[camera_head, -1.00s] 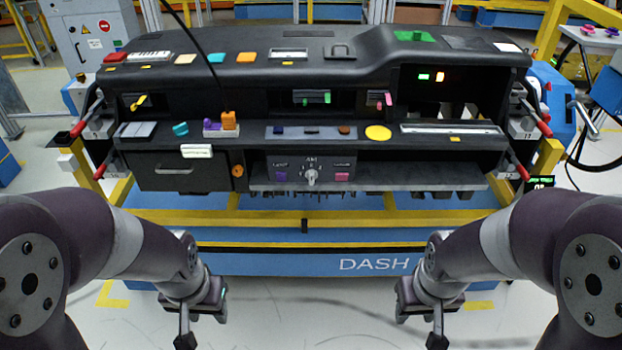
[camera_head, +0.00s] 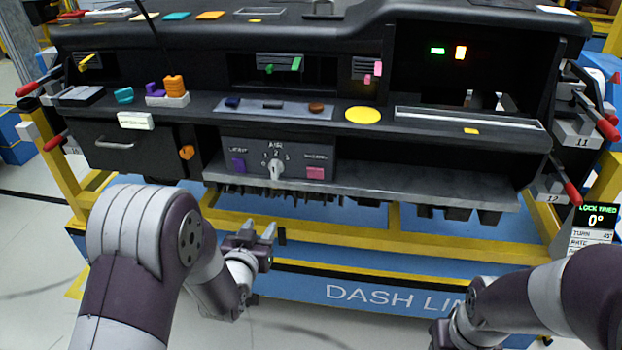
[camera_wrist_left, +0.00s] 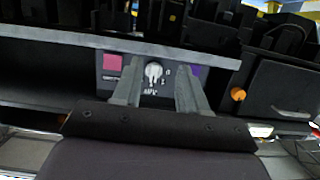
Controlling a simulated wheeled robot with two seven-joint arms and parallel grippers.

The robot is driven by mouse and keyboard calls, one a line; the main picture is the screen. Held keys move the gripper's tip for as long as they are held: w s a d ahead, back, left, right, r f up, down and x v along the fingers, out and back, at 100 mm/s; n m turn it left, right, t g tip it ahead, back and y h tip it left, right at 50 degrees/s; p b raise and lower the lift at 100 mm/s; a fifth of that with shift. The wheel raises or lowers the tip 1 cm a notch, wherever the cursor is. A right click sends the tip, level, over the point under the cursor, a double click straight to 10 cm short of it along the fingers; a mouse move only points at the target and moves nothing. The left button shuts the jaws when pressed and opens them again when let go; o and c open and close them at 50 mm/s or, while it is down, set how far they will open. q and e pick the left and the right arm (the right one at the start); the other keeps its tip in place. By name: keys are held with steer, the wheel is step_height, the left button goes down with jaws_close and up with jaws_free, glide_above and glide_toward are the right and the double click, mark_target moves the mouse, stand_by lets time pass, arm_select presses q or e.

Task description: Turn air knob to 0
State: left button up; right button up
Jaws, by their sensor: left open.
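The air knob (camera_head: 276,170) is a small pale dial on the dark AIR panel (camera_head: 248,149), with several digits around it. Its pointer setting is too small to read surely. In the left wrist view the knob (camera_wrist_left: 153,72) shows upside down between my open finger outlines. My left gripper (camera_head: 262,230) is open and empty, below and in front of the panel, apart from the knob. My right gripper (camera_head: 440,334) is low at the bottom edge, mostly cut off or hidden by my arm, so its jaws cannot be judged.
A purple button (camera_head: 238,165) and a pink button (camera_head: 315,173) flank the knob. A grey ledge (camera_head: 420,190) juts out to the right. An orange knob (camera_head: 186,152) sits left of the panel. A yellow rail (camera_head: 330,233) runs below.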

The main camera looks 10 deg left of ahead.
mark_target(273, 170)
arm_select(q)
step_height(273, 170, up, 6)
steer(key=w+f+t, duration=0.1)
steer(key=t, duration=0.2)
steer(key=w, duration=1.2)
steer(key=shift+w+d+r+b, duration=0.1)
steer(key=shift+d+r+b, duration=0.05)
steer(key=shift+b, duration=0.25)
jaws_close()
